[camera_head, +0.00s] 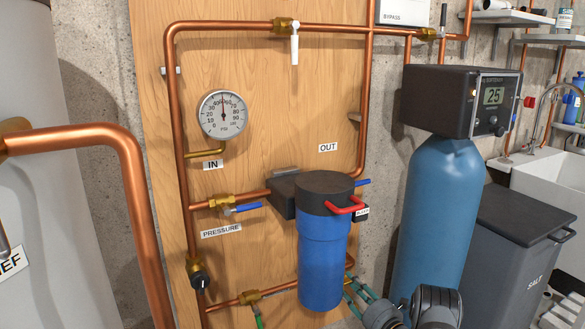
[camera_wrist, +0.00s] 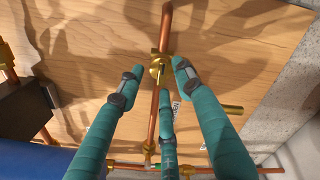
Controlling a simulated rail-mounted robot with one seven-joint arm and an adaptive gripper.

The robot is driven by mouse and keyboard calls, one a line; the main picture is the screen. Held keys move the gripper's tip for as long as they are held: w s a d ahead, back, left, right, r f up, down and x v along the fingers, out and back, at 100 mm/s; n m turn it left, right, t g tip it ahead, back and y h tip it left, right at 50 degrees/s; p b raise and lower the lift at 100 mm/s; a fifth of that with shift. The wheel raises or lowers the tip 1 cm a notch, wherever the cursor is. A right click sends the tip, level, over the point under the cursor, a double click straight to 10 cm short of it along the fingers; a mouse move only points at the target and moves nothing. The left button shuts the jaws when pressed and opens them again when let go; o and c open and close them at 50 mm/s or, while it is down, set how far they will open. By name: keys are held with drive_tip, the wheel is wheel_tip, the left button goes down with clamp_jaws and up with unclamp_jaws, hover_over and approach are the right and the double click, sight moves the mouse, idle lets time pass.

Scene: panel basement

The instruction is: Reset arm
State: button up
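My gripper (camera_wrist: 158,84) has several teal fingers. They stand spread apart, with nothing clearly held between them. In the wrist view the fingertips point at a brass fitting (camera_wrist: 158,64) on a copper pipe on the wood panel. I cannot tell whether a fingertip touches it. In the head view my arm shows only at the bottom edge, below and right of the blue filter housing (camera_head: 322,262). A few teal finger parts (camera_head: 358,296) show beside the housing's lower right side there; the rest is out of frame.
Copper pipes (camera_head: 178,130), a pressure gauge (camera_head: 223,115) and valves cover the wood panel (camera_head: 260,85). A blue tank (camera_head: 437,215) with a dark control head (camera_head: 440,98) stands close right of the housing. A grey salt bin (camera_head: 515,250) stands farther right.

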drive_tip(key=m, duration=0.4)
drive_tip(key=shift+d+r+p, duration=0.1)
drive_tip(key=shift+r+p, duration=0.05)
drive_tip(key=shift+p, duration=0.15)
drive_tip(key=m, duration=0.4)
drive_tip(key=shift+w+d+m+p, duration=0.1)
drive_tip(key=shift+m+p, duration=0.2)
drive_tip(key=shift+m, duration=0.1)
drive_tip(key=shift+s+d+m, duration=0.25)
drive_tip(key=shift+s+m, duration=0.05)
drive_tip(key=shift+m, duration=0.3)
drive_tip(key=v, duration=0.4)
drive_tip(key=shift+s+d, duration=0.1)
drive_tip(key=shift+s, duration=0.2)
